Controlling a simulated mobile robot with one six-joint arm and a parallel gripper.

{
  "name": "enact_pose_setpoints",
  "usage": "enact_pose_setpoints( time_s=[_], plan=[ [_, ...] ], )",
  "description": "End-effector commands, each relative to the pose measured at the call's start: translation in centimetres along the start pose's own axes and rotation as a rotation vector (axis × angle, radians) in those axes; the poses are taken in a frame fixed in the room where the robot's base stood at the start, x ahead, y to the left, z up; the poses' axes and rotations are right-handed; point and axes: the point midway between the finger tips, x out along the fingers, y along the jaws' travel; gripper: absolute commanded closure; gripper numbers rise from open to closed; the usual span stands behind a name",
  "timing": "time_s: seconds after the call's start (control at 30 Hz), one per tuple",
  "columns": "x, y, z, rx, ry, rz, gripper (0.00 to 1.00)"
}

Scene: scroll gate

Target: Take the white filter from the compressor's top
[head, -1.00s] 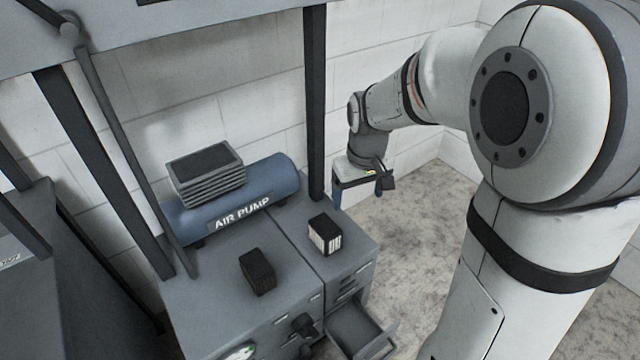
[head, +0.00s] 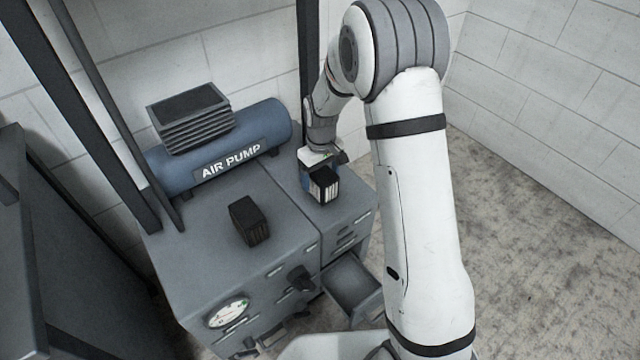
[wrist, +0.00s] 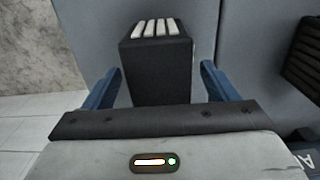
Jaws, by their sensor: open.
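The white filter, a black block with white pleats (head: 325,189), stands on the right part of the grey cabinet top, right of the air pump. In the wrist view the white filter (wrist: 157,68) sits ahead, its white ribs on the far side. In the wrist view the blue fingers of my gripper (wrist: 160,75) are apart, one on each side of the filter, with gaps at both sides. Nothing is held.
A dark filter (head: 250,220) stands to the left on the cabinet top (head: 205,245). The blue air pump (head: 232,155) lies behind, with a grey finned block (head: 190,118) on it. A drawer (head: 352,285) is open at the front right. A dark post (head: 308,60) rises behind my gripper.

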Motion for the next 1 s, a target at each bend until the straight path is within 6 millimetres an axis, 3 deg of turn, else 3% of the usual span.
enact_pose_setpoints(
  time_s=[0.03,0.17,0.43,1.0],
  plan=[
    [1.3,0.0,-0.1,0.000,-0.003,-0.001,0.20],
    [2.9,0.0,-0.1,0.000,-0.002,-0.001,0.20],
    [3.1,0.0,-0.1,-0.001,-0.001,0.000,0.21],
    [3.1,-0.1,-0.1,-0.001,-0.001,0.000,0.67]
  ],
)
